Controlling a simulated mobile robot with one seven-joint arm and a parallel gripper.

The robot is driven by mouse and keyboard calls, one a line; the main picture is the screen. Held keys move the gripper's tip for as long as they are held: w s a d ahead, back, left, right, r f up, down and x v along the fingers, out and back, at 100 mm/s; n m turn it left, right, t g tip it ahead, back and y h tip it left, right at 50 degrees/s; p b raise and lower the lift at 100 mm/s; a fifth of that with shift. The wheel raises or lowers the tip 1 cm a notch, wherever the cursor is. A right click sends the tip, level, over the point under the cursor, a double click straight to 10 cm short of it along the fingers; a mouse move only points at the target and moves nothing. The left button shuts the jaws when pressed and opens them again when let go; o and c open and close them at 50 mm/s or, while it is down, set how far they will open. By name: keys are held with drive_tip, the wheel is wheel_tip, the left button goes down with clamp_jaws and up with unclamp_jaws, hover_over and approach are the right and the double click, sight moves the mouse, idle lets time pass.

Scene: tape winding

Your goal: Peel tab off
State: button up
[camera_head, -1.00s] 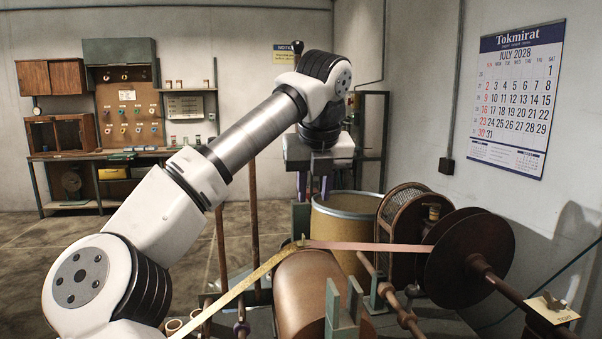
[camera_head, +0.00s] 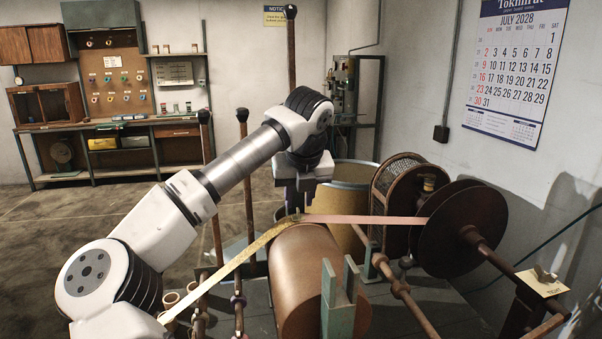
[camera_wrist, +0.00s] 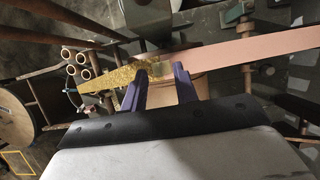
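A strip runs over a copper-coloured drum (camera_head: 300,265). Its right part is a pink tape (camera_head: 370,219) from a dark reel (camera_head: 468,230); its left part is a gold speckled tape (camera_head: 232,265). They meet near the drum's top. In the wrist view the pink tape (camera_wrist: 250,50) and gold tape (camera_wrist: 105,82) meet at a pale patch (camera_wrist: 163,66) just beyond my gripper (camera_wrist: 161,73). Its two purple fingers are apart, one on either side of the patch. In the head view my gripper (camera_head: 298,205) points down at the join. I cannot make out a separate tab.
A green bracket (camera_head: 337,305) stands in front of the drum. A large tan barrel (camera_head: 350,185) is behind it. A wire cage spool (camera_head: 398,190) and rusty rods (camera_head: 400,285) are to the right. Several small tubes (camera_wrist: 75,65) stand at left in the wrist view.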

sight(298, 209)
drive_tip(key=shift+x, duration=1.25)
drive_tip(key=shift+c, duration=0.3)
clamp_jaws()
drive_tip(key=shift+r, duration=0.15)
drive_tip(key=shift+r+p, duration=1.7)
drive_tip(key=shift+r, duration=0.75)
